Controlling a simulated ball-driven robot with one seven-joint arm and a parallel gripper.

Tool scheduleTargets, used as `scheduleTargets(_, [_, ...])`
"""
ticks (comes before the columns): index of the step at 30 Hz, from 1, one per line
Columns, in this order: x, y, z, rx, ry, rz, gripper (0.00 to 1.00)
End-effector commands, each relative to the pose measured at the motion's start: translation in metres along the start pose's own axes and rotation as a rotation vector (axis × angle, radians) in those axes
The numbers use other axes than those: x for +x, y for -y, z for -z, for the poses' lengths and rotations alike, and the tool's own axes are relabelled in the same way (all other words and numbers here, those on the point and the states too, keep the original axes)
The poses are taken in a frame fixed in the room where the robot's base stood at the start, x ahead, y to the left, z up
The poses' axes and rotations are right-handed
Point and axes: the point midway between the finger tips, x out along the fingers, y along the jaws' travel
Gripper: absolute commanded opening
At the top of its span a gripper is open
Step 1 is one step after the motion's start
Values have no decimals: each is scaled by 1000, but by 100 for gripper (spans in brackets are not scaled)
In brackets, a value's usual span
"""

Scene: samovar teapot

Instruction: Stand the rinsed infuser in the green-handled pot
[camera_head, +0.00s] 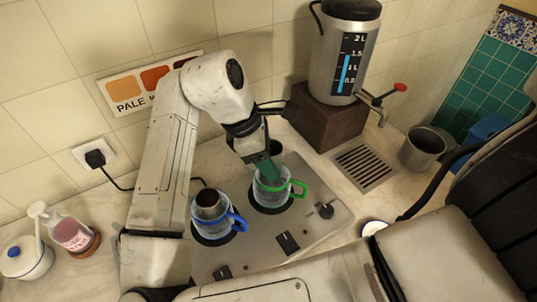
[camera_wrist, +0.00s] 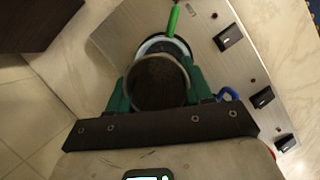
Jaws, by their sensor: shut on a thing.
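My gripper (camera_wrist: 158,88) has teal fingers on both sides of a dark metal infuser (camera_wrist: 158,78) and is shut on it. In the head view the gripper (camera_head: 267,172) is over the green-handled glass pot (camera_head: 270,196), and the infuser (camera_head: 276,148) shows partly behind the fingers. In the wrist view the green handle (camera_wrist: 172,20) and part of the pot's pale rim show beyond the infuser, which lines up with the pot's mouth. The infuser's lower end is hidden, so I cannot tell how far it is inside the pot.
A blue-handled glass pot (camera_head: 213,224) with another metal infuser (camera_head: 209,203) stands to the left on the metal hob plate (camera_head: 262,250). A samovar (camera_head: 345,60) on a wooden block (camera_head: 327,120), a drain grille (camera_head: 364,167) and a grey metal cup (camera_head: 423,148) are to the right.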

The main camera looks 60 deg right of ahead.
Motion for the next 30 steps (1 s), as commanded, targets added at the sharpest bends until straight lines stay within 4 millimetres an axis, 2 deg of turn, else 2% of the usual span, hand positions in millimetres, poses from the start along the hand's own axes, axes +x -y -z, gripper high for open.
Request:
scheduleTargets(5, [3, 0, 1, 0, 1, 0, 15])
scheduleTargets(6, [3, 0, 1, 0, 0, 0, 52])
scheduleTargets(13, [2, 0, 1, 0, 0, 0, 74])
scheduleTargets(23, [-1, 0, 0, 0, -1, 0, 75])
scheduleTargets(26, [-10, 0, -3, 1, -3, -1, 75])
scheduleTargets(30, [-35, -1, -4, 1, -2, -3, 75])
